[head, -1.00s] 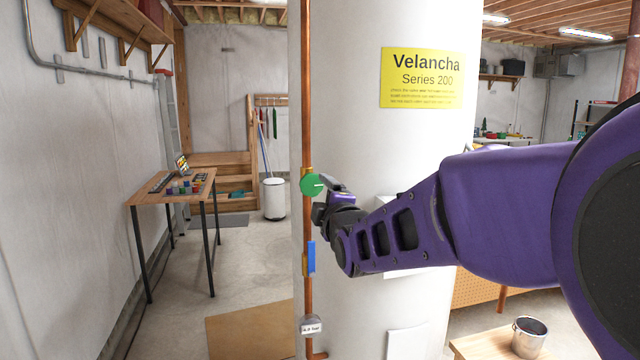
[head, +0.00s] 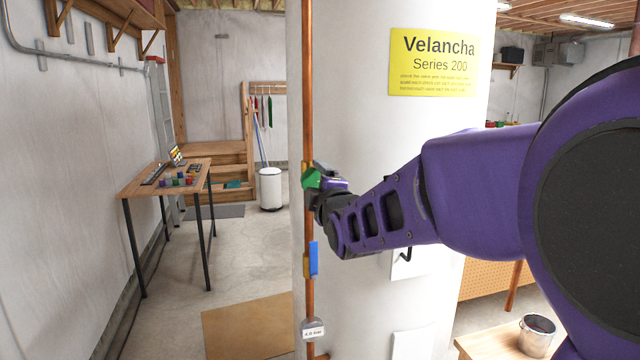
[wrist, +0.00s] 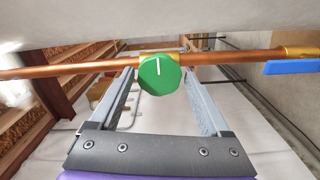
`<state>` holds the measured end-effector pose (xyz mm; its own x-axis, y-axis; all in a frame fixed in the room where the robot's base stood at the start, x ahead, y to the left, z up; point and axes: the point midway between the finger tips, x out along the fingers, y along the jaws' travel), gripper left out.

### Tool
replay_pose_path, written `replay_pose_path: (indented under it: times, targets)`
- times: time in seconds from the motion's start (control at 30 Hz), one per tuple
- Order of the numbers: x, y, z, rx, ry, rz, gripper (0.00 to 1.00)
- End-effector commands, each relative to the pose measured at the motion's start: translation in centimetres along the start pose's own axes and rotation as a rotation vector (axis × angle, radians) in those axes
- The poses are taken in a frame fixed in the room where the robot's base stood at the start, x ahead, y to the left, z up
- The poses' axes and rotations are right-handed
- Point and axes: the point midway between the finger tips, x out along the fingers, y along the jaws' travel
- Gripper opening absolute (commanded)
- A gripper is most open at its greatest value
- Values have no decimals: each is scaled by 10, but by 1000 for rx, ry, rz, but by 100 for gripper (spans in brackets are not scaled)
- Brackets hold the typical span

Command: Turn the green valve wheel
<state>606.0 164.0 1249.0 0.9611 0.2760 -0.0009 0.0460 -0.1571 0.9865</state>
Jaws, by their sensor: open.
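The green valve wheel (head: 311,180) sits on a vertical copper pipe (head: 308,110) in front of the white tank. In the wrist view the green wheel (wrist: 159,75) has a white mark on its face. My gripper (wrist: 160,85) is open, with one finger on each side of the wheel. The fingertips reach about as far as the wheel and pipe; I cannot tell whether they touch it. In the head view my gripper (head: 318,180) comes in from the right and partly covers the wheel.
A blue lever handle (head: 313,259) is lower on the same pipe, with a gauge (head: 313,329) below it. The white tank (head: 350,100) stands close behind. A wooden table (head: 140,187) is at left, and a metal bucket (head: 535,335) at lower right.

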Motion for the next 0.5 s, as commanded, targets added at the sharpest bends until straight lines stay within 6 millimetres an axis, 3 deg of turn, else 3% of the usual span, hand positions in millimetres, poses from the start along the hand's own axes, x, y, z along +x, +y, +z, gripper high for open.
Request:
replay_pose_path:
  times: [0.13,0.37,0.5]
  targets:
    - [0,0,0,0,0,0,77]
    - [0,0,0,1,0,0,38]
    - [0,-3,0,61,1,3,38]
